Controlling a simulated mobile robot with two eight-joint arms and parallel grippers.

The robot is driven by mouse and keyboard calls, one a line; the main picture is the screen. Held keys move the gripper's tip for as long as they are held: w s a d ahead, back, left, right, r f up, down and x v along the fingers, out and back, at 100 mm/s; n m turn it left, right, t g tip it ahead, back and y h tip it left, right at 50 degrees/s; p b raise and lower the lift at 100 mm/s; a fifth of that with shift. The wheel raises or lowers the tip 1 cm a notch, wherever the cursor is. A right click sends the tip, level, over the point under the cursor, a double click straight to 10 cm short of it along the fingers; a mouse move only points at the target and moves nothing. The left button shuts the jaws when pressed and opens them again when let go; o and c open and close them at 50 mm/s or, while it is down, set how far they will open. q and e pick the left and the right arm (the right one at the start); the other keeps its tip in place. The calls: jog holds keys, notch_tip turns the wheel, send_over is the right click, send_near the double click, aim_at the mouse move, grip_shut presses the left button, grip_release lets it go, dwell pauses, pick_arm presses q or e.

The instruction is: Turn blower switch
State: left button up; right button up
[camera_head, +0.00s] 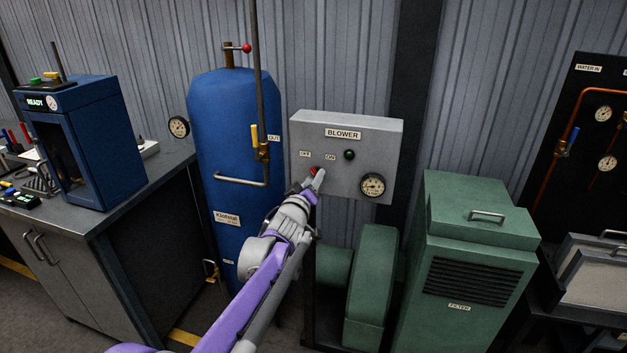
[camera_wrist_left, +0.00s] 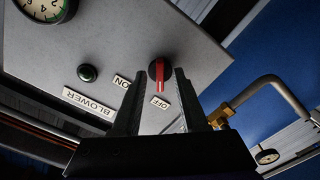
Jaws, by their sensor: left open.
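The grey blower panel (camera_head: 345,130) is on the wall, labelled BLOWER, with OFF and ON marks. Its round black switch with a red bar (camera_wrist_left: 160,75) shows in the left wrist view; the bar lines up with the OFF label (camera_wrist_left: 160,102). In the head view only a bit of red shows by my fingers. My left gripper (camera_head: 312,181) is open in front of the switch. In the wrist view the switch appears between the two fingertips; I cannot tell whether they touch it. My right gripper is not in view.
A dark green lamp (camera_head: 349,155) and a gauge (camera_head: 373,185) are on the panel. A blue tank (camera_head: 225,130) with a pipe and yellow-handled valve (camera_head: 256,140) stands close left. A green blower (camera_head: 372,285) and filter cabinet (camera_head: 465,260) stand below right.

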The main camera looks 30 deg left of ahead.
pick_arm(q)
jog(key=v, duration=1)
jog(key=shift+s, duration=0.3)
jog(key=s+d+f+m+g+h+p, duration=0.1)
jog(key=s+d+f+m+g+p, duration=0.1)
jog(key=s, duration=0.7)
jog(key=s+d+f+m+g+h+p, duration=0.2)
jog(key=s+d+f+m+g, duration=0.3)
jog(key=s+d+f, duration=0.4)
jog(key=s+d+f+m+g+h+p, duration=0.1)
jog(key=s+d+f+m+g+p, duration=0.1)
jog(key=s+d+f+g, duration=0.3)
jog(key=s+d+m, duration=0.1)
jog(key=s+d, duration=0.1)
jog(key=s, duration=0.2)
jog(key=shift+s+d+f+m, duration=0.15)
jog(key=shift+s+f+m, duration=0.15)
jog(key=shift+f+m, duration=0.1)
jog(key=shift+r, duration=0.1)
dwell(1.2)
